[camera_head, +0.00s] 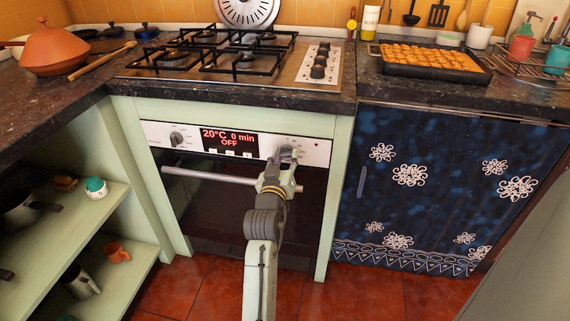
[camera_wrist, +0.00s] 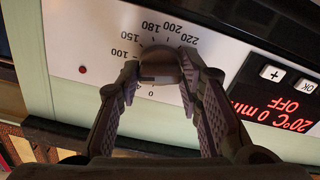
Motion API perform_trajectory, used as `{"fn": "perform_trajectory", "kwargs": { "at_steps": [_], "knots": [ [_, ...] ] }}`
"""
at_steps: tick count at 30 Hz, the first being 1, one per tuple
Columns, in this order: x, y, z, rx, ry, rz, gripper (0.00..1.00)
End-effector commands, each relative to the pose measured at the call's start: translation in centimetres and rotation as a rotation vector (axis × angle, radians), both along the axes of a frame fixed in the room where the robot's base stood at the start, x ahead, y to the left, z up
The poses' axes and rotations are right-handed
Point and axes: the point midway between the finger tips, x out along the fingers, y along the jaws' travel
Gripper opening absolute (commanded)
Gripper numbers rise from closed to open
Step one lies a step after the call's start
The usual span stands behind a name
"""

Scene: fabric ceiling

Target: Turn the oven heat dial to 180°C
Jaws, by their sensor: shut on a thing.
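The heat dial (camera_wrist: 160,66) is a dark round knob on the oven's white panel, seen upside down in the wrist view. Its printed scale (camera_wrist: 155,30) shows 0, 100, 150, 180, 200 and 220 around it. My gripper (camera_wrist: 159,78) has one finger on each side of the dial and is shut on it. In the head view my gripper (camera_head: 285,158) reaches the right part of the panel and mostly hides the dial. The dial's pointer cannot be made out. The red display (camera_head: 229,140) reads 20°C, 0 min, OFF.
A second knob (camera_head: 177,139) sits left of the display. The oven door's handle bar (camera_head: 205,176) runs below the panel, partly behind my arm. A gas hob (camera_head: 225,60) is above, and a tray of food (camera_head: 425,62) stands on the right counter.

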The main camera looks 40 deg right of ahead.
Motion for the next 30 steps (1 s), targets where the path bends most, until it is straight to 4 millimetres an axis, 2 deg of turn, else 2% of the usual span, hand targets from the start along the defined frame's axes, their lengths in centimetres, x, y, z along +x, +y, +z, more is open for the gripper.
{"fn": "perform_trajectory", "kwargs": {
  "at_steps": [30],
  "knots": [
    [0.06,0.05,-0.28,0.624,-0.731,0.001,0.05]
  ]
}}
